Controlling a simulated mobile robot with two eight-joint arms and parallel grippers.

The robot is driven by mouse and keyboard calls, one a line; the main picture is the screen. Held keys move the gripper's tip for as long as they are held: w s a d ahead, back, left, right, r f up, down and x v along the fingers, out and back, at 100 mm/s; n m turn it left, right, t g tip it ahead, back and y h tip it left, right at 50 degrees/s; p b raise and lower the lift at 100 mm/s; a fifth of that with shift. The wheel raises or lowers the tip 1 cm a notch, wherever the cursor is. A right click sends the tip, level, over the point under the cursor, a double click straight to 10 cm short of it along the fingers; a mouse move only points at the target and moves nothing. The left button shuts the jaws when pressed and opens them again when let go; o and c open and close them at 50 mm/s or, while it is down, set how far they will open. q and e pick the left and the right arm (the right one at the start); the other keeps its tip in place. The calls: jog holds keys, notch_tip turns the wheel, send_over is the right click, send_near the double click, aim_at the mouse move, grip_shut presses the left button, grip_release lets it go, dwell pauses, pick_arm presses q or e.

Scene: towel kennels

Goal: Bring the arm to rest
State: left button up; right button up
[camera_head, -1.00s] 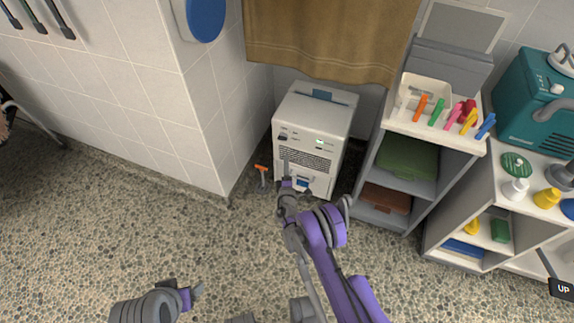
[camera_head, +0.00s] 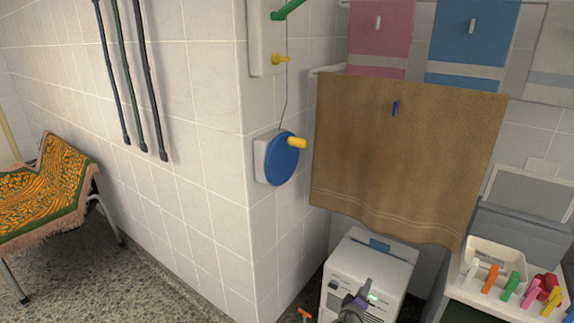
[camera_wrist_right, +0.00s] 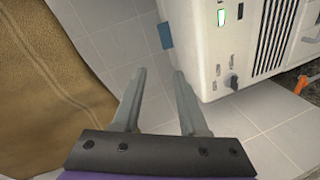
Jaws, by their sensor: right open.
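My right gripper (camera_head: 361,299) shows at the bottom of the head view, in front of the white machine (camera_head: 377,270). In the right wrist view my right gripper (camera_wrist_right: 160,78) has its two grey fingers apart with nothing between them. The white machine (camera_wrist_right: 205,50) fills the upper right of that view, with a lit green indicator and a dark knob. The fingers point towards its edge, and I cannot tell whether they touch it. My left gripper is out of view.
A brown towel (camera_head: 400,150) hangs above the machine; it also shows in the right wrist view (camera_wrist_right: 45,90). A blue reel (camera_head: 282,158) is on the wall corner. A white tray (camera_head: 490,262) with colored clips stands right. A draped chair (camera_head: 45,195) is far left.

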jog(key=s+d+r+m+g+y, duration=0.1)
jog(key=s+r+m+g, duration=0.3)
jog(key=s, duration=0.5)
jog(key=s+d+r+m+g+y, duration=0.1)
jog(key=s+r, duration=0.4)
jog(key=s, duration=0.5)
jog(key=s+a+f+m+g+y, duration=0.1)
jog(key=s+a+g+y, duration=0.2)
jog(key=s, duration=0.9)
jog(key=s+a+f+m+g+y, duration=0.15)
jog(key=s+a, duration=0.45)
jog(key=s, duration=0.6)
pick_arm(q)
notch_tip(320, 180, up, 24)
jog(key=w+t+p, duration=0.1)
jog(key=p, duration=1.9)
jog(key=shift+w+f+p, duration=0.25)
jog(key=shift+p, duration=0.05)
pick_arm(e)
notch_tip(320, 180, up, 24)
jog(key=w+t+y, duration=0.1)
jog(key=shift+f, duration=0.2)
